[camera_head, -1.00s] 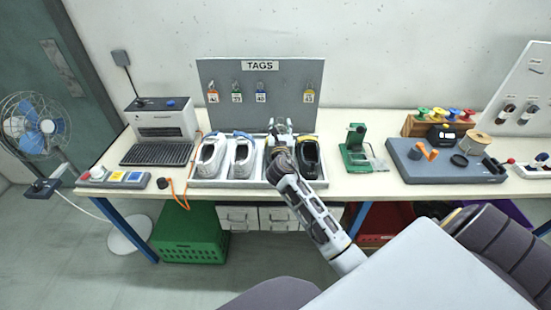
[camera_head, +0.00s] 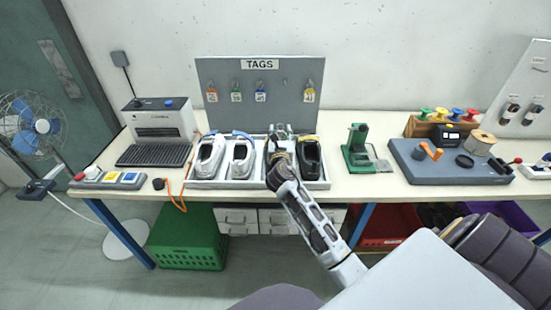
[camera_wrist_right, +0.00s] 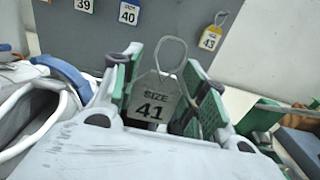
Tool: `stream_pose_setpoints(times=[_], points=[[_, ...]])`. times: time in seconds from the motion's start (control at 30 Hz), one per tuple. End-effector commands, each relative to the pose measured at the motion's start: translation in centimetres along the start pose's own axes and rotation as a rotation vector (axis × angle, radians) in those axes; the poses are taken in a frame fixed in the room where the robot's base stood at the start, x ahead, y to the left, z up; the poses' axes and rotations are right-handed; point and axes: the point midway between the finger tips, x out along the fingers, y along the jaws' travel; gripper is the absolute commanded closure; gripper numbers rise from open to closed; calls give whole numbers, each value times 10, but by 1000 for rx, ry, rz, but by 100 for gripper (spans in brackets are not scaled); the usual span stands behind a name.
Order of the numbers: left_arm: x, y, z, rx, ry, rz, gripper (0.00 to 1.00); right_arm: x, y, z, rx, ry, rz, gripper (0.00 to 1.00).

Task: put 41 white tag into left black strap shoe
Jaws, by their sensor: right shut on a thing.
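My right gripper (camera_head: 281,134) is over the shoe tray, at its third shoe from the left. It is shut on the white tag (camera_wrist_right: 152,98), marked SIZE 41, which stands upright with its loop up between the green-padded fingers in the wrist view. The third shoe, the left one of the right-hand pair, is largely hidden behind my gripper and wrist. The black-strap shoe beside it (camera_head: 309,160) stands at the right end of the tray (camera_head: 228,184). Whether the tag touches a shoe cannot be told. My left gripper is not in view.
Two white shoes with blue straps (camera_head: 211,153) (camera_head: 242,158) fill the tray's left part. The TAGS board (camera_head: 260,100) with several hanging tags stands behind. A green device (camera_head: 357,150) is right of the tray, with bare table between.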

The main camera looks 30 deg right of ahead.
Motion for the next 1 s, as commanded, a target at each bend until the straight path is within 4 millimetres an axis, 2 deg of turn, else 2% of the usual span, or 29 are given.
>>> stream_pose_setpoints(times=[0.3, 0.33, 0.5, 1.0], points=[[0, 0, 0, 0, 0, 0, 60, 0, 0, 0, 0, -1, 0, 70], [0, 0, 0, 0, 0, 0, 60, 0, 0, 0, 0, -1, 0, 55], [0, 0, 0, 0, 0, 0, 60, 0, 0, 0, 0, -1, 0, 33], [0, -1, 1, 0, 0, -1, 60, -3, 0, 0, -1, 0, 0, 32]])
